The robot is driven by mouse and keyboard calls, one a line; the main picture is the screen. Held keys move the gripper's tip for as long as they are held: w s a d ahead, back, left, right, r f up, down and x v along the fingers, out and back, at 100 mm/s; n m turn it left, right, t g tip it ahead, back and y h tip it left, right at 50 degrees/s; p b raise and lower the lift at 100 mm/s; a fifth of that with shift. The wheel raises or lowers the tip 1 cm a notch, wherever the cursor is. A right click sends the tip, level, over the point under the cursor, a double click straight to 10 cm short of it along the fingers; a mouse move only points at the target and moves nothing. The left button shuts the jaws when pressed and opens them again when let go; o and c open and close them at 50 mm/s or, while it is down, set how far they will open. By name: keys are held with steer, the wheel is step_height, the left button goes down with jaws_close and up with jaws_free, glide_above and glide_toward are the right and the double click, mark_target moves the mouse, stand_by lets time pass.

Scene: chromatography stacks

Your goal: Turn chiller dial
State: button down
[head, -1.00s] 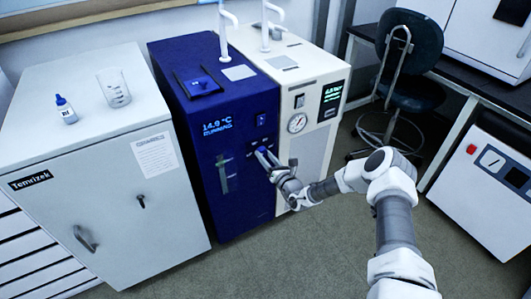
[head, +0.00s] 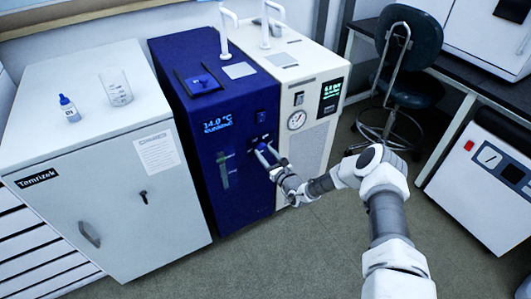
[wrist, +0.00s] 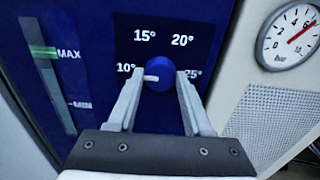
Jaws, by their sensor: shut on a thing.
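The blue chiller (head: 185,70) stands between a grey cabinet and a white unit. Its lit display (head: 217,125) appears to read 14.0 °C and RUNNING. In the wrist view the round blue dial (wrist: 166,72) sits among the marks 10°, 15°, 20° and 25°. Its white pointer (wrist: 151,78) points left, toward the 10° mark. My gripper (wrist: 159,74) has one finger on each side of the dial and is shut on it. In the head view my gripper (head: 264,154) is at the chiller's front and hides most of the dial.
A level gauge (wrist: 48,75) marked MAX is left of the dial. The white unit (head: 315,140) with a pressure gauge (head: 297,120) stands close on the right. A bottle (head: 68,108) and beaker (head: 115,87) stand on the grey cabinet (head: 80,150). Open floor lies in front.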

steer(key=shift+c, duration=1.6)
jaws_free()
steer(key=p+v, duration=0.4)
steer(key=v, duration=1.3)
steer(key=shift+s+d, duration=0.2)
